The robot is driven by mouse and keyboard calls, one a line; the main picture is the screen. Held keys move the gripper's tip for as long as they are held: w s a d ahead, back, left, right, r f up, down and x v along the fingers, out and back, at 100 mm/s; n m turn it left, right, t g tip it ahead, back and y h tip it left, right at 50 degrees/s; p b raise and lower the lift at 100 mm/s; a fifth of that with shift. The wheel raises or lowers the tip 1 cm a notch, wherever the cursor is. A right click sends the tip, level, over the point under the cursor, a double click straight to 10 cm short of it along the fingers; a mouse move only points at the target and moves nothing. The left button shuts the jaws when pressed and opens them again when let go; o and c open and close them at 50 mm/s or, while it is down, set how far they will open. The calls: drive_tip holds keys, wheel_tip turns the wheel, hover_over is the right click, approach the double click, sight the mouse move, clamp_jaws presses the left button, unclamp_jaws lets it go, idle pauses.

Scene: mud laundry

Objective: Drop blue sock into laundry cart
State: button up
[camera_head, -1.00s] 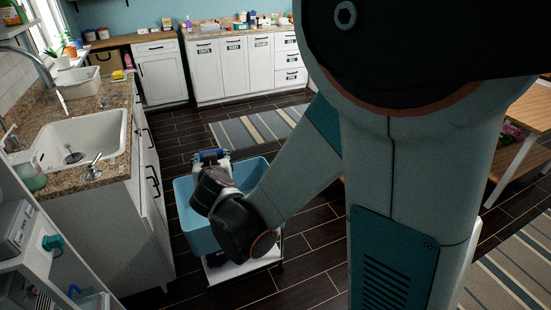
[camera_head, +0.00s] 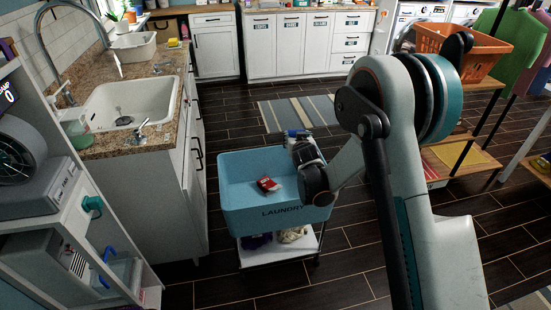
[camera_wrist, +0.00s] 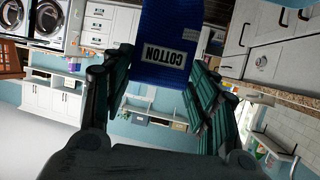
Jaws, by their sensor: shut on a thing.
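The blue sock (camera_wrist: 165,28), with a white COTTON label, is between the fingers of my gripper (camera_wrist: 160,75) in the wrist view. My gripper (camera_head: 298,137) is shut on it. The laundry cart is a light blue bin (camera_head: 240,207) marked LAUNDRY on a white wheeled frame. My gripper is by the bin's far right rim, seemingly above it; its exact height is hard to tell. My wrist hides the bin's right part.
A red-and-white item (camera_head: 268,184) lies in the bin. The cart's lower shelf (camera_head: 285,250) holds a purple and a pale item. A sink counter (camera_head: 160,140) stands left, and an orange basket (camera_head: 455,45) is on a rack at right. Dark floor is open around the cart.

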drive_tip(key=w+a+f+n+y+b, duration=0.1)
drive_tip(key=w+a+f+b, duration=0.1)
drive_tip(key=f, duration=0.7)
drive_tip(key=w+a+f+n+y+b, duration=0.1)
drive_tip(key=w+a+f+b, duration=0.2)
drive_tip(key=a+f, duration=0.3)
wheel_tip(320, 180, down, 4)
drive_tip(key=shift+w+a+r, duration=0.15)
drive_tip(key=shift+w+a, duration=0.15)
drive_tip(key=shift+w, duration=0.35)
drive_tip(key=o, duration=1)
drive_tip(key=shift+g, duration=0.3)
drive_tip(key=v, duration=1.2)
drive_tip(key=shift+d, duration=0.15)
